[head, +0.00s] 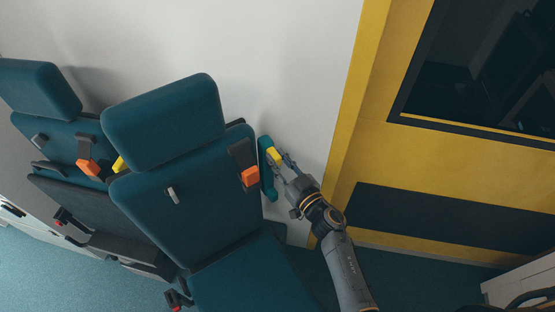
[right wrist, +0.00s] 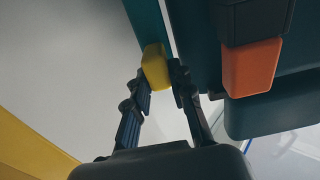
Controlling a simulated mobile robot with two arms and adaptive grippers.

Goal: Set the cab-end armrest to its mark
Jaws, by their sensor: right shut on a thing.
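The cab-end armrest (head: 267,178) is a narrow teal bar standing roughly upright beside the teal seat (head: 185,205) nearest the yellow frame. A yellow block (head: 274,155) is on its side near the top. My right gripper (head: 281,158) is at this block, with its fingers on either side. In the right wrist view the right gripper (right wrist: 161,73) is shut on the yellow block (right wrist: 155,66), and the teal armrest (right wrist: 150,22) runs up behind it. I cannot make out a separate mark for the armrest. My left gripper is not in view.
An orange buckle (head: 250,176) on a dark holder sits on the seat close to the armrest; it also shows in the right wrist view (right wrist: 251,67). A second seat (head: 38,90) stands at left. A yellow frame (head: 345,125) and pale wall (head: 290,60) lie beyond.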

